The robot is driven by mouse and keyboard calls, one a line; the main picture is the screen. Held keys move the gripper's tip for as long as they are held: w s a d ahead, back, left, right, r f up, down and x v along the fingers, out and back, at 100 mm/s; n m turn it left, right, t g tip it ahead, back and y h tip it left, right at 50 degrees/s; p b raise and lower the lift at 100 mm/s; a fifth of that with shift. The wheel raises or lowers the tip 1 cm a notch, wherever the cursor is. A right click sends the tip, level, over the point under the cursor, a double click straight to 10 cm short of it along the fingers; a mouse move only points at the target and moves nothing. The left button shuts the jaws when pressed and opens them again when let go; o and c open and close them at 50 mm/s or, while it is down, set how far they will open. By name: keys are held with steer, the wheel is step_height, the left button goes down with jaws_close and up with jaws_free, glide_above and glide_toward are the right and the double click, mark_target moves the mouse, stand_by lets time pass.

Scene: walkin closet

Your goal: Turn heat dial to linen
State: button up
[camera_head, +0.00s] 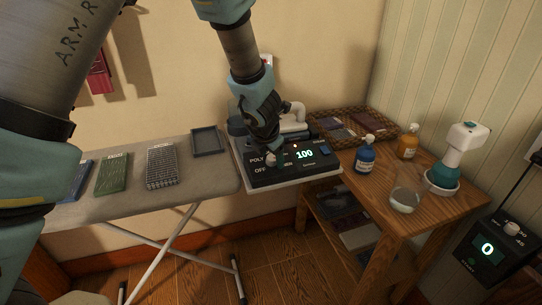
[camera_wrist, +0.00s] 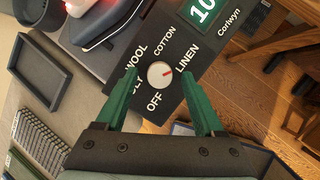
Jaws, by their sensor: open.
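The heat dial (camera_wrist: 158,74) is a small white round knob on a black control panel (camera_wrist: 215,62). Labels OFF, POLY (partly hidden), WOOL, COTTON and LINEN (camera_wrist: 187,57) ring it. Its red mark points to the right in the wrist view, roughly toward LINEN; exact alignment is hard to tell. My gripper (camera_wrist: 158,78) is open, its green fingers on either side of the knob with gaps visible. In the head view my gripper (camera_head: 268,145) is above the dial (camera_head: 270,158), partly hiding the panel. The lit display (camera_head: 304,154) reads 100.
A wooden table (camera_head: 440,205) at right holds a blue bottle (camera_head: 365,155), an amber bottle (camera_head: 408,142), a glass (camera_head: 406,192) and a white-teal device (camera_head: 458,155). A wicker tray (camera_head: 388,128) stands behind.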

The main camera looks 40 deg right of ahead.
steer(key=p+v, duration=0.5)
steer(key=v, duration=0.6)
stand_by(0.3)
